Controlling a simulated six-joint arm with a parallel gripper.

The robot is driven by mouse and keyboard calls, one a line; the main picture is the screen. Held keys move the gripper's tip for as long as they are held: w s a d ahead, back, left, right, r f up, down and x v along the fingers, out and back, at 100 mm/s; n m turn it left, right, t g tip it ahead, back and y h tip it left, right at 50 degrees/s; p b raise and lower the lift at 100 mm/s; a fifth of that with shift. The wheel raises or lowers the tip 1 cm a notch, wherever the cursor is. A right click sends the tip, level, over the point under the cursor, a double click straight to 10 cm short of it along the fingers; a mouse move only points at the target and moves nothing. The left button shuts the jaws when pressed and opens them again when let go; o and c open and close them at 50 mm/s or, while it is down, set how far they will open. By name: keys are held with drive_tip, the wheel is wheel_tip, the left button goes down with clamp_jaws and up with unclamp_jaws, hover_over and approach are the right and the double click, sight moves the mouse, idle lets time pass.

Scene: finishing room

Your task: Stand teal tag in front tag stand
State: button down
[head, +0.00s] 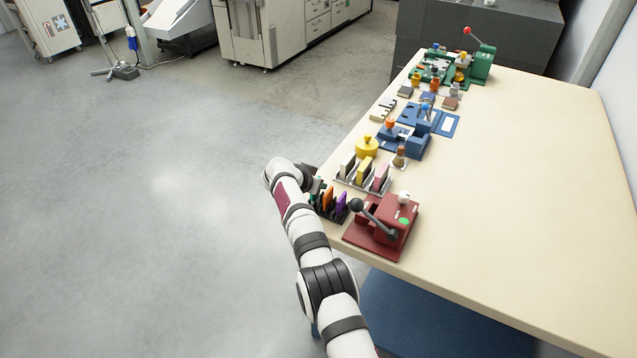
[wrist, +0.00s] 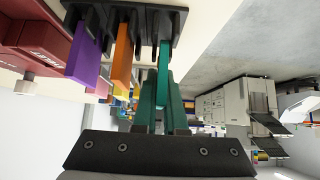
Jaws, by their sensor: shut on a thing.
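The teal tag (wrist: 164,62) is held edge-on between the fingers of my gripper (wrist: 164,100) in the wrist view. Its far end reaches the dark front tag stand (wrist: 178,20), between dark dividers; I cannot tell whether it is fully seated. The stand also holds an orange tag (wrist: 122,55) and a purple tag (wrist: 86,58), side by side. In the head view, the stand (head: 338,216) is at the table's left edge, partly behind my arm. My gripper is mostly hidden there.
A red press (head: 385,225) with a dark lever stands right beside the stand. Behind it are a grey rack (head: 349,183) with pale, yellow and pink tags, a yellow-knobbed piece (head: 367,147) and a blue press (head: 405,141). The table's right side (head: 530,160) is clear.

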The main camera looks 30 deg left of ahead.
drive_tip(key=shift+f, duration=0.3)
drive_tip(key=c, duration=1.3)
unclamp_jaws()
drive_tip(key=shift+o, duration=0.2)
drive_tip(key=v, duration=1.1)
